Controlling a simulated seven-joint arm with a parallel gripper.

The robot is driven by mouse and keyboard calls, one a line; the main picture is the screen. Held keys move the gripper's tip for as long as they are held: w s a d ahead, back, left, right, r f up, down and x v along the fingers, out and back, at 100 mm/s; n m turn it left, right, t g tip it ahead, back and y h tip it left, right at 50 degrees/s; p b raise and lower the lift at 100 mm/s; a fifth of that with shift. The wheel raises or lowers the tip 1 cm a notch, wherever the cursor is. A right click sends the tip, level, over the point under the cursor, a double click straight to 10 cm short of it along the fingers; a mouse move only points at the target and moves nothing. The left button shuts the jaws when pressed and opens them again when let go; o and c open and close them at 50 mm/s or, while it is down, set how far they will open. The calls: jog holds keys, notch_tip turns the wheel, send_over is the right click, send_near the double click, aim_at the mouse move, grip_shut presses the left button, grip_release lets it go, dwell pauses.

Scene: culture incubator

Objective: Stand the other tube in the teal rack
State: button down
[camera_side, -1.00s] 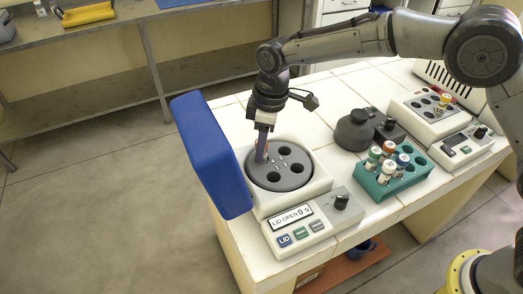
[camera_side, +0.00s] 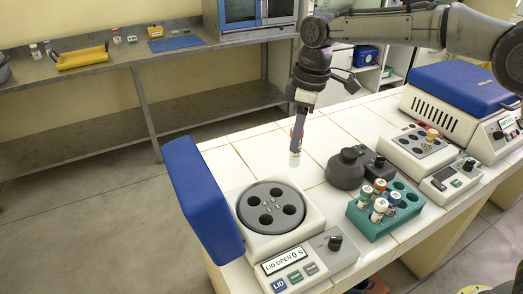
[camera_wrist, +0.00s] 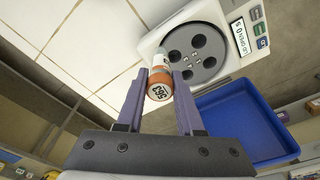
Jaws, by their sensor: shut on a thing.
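My gripper (camera_side: 298,128) is shut on an orange-capped tube (camera_wrist: 160,86). Its purple fingers clasp the tube near the cap, and a number shows on the cap in the wrist view. In the side view the tube hangs roughly upright above the white tiled bench, mostly hidden by the fingers. It is behind and right of the open centrifuge (camera_side: 228,222). The grey rotor (camera_side: 271,205) shows empty holes. The teal rack (camera_side: 372,228) stands to the right and nearer the camera. It holds several capped tubes at its left and front, with empty holes toward its back and right.
A dark grey rounded device (camera_side: 346,170) stands between my gripper and the rack. The centrifuge's blue lid (camera_side: 200,200) stands open at left. A blue-lidded machine (camera_side: 460,88) stands at back right.

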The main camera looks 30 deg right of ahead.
jog(key=s+d+m, duration=0.1)
jog(key=s+d, duration=0.2)
jog(key=d, duration=0.5)
jog(key=s+d+m, duration=0.1)
jog(key=s+d, duration=0.1)
jog(key=d, duration=0.5)
jog(key=m, duration=0.3)
send_over(411, 204)
jog(key=w+d, duration=0.1)
jog(key=d, duration=0.1)
jog(key=f, duration=0.2)
jog(key=shift+w+d+f, duration=0.15)
jog(key=shift+f, duration=2.45)
jog(key=shift+f, duration=0.35)
jog(key=shift+f, duration=0.85)
jog(key=shift+f, duration=1.65)
